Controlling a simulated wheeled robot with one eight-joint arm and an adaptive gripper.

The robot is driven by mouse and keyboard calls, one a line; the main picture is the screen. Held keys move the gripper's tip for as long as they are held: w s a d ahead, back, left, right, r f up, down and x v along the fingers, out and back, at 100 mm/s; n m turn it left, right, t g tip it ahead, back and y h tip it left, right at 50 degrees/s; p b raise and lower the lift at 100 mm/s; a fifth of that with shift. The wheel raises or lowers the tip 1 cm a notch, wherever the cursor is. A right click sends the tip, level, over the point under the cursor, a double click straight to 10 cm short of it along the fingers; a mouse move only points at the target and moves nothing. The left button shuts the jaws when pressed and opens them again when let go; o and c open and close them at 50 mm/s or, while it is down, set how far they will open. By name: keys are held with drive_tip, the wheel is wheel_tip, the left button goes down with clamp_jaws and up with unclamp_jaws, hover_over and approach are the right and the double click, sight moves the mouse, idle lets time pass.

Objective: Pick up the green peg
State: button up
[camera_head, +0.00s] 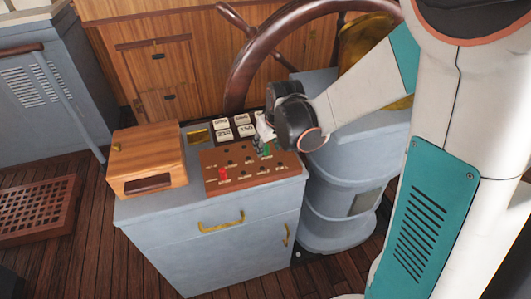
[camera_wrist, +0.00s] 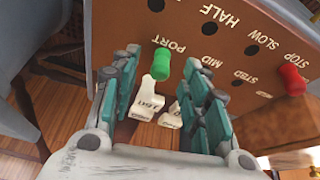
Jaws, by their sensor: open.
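The green peg (camera_wrist: 164,66) stands in the brown peg board at the hole marked PORT in the wrist view. In the head view the green peg (camera_head: 266,149) is near the board's back right part, close to my gripper (camera_head: 262,137). The wrist view shows my gripper (camera_wrist: 165,95) open, with its teal fingers to the left and right of the peg; I cannot tell whether they touch it. The peg board (camera_head: 245,175) lies on top of a grey cabinet. A red peg (camera_head: 223,173) stands at its front left and shows in the wrist view (camera_wrist: 291,80).
A wooden box (camera_head: 148,160) stands left of the board on the grey cabinet (camera_head: 205,245). White labelled blocks (camera_head: 222,135) lie behind the board. A large wooden wheel (camera_head: 245,70) rises behind, and a grey pedestal (camera_head: 340,185) stands at the right.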

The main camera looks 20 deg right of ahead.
drive_tip(key=shift+x, duration=0.85)
drive_tip(key=shift+s, duration=0.1)
drive_tip(key=shift+r, duration=0.1)
drive_tip(key=c, duration=0.8)
wheel_tip(320, 180, up, 19)
drive_tip(key=p, duration=0.7)
hover_over(267, 147)
drive_tip(key=a, duration=0.6)
wheel_tip(267, 147, down, 10)
drive_tip(key=shift+f+b, duration=1.8)
drive_tip(key=shift+f, duration=1.15)
